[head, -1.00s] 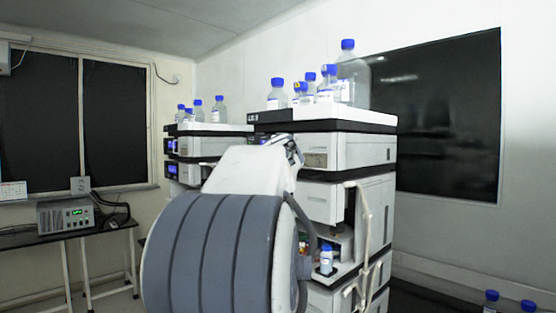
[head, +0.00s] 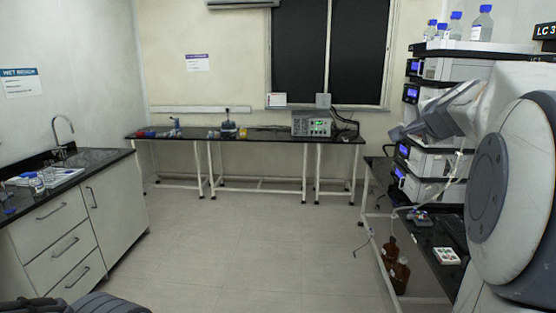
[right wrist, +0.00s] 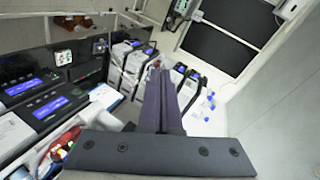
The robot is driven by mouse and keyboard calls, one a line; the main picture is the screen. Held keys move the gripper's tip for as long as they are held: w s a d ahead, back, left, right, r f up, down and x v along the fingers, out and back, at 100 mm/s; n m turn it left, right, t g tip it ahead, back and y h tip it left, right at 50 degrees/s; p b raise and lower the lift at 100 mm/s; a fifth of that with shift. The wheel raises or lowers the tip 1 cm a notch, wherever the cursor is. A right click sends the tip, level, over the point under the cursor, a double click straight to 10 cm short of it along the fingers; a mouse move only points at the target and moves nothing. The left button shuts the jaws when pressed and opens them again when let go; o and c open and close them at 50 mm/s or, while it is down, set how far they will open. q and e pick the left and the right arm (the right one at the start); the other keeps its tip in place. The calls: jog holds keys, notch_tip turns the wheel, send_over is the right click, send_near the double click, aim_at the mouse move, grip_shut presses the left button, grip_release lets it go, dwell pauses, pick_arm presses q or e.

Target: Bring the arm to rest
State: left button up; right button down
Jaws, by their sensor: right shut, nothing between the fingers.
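My right arm comes in from the right edge of the head view, its large grey joint close to the camera. Its right gripper (head: 398,132) points left, in front of the instrument stack (head: 432,160). In the right wrist view the two dark fingers of this gripper (right wrist: 166,85) lie together with nothing between them. My left gripper does not show; only dark rounded parts, probably my left arm, appear at the bottom left of the head view.
A bench with drawers (head: 62,242) and a sink stands at the left. A long black table (head: 265,138) runs along the back wall. Blue-capped bottles (head: 482,24) top the stack, and brown bottles (head: 399,276) stand low at the right. The middle floor (head: 255,240) is clear.

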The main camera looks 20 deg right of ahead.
jog(key=w+a+f+n+y, duration=0.2)
jog(key=a+f, duration=0.1)
jog(key=a, duration=0.3)
jog(key=w+a+f+n+g+y, duration=0.1)
jog(key=a+f+n+y, duration=0.15)
jog(key=a, duration=0.35)
jog(key=w+a+f+n+y, duration=0.2)
jog(key=a+f+n, duration=0.15)
jog(key=a, duration=0.35)
jog(key=s+a+f+n+g+y, duration=0.2)
jog(key=s+a+f+n, duration=0.15)
jog(key=a, duration=0.45)
jog(key=s+a+f+n+g+y, duration=0.1)
jog(key=s+a+f+n+g, duration=0.1)
jog(key=a+f, duration=0.45)
jog(key=s+a+f+n+g, duration=0.2)
jog(key=s+a+f+n, duration=0.15)
jog(key=s+a, duration=0.3)
jog(key=s+a+f+n+g, duration=0.3)
jog(key=s+a+n, duration=0.2)
jog(key=s, duration=0.2)
jog(key=s+f+n+g+h, duration=0.1)
jog(key=s+f+n, duration=0.4)
jog(key=s, duration=0.6)
jog(key=shift+a+f+n+g, duration=0.15)
jog(key=shift+n+g, duration=0.15)
jog(key=shift+g, duration=0.3)
jog(key=shift+h, duration=0.25)
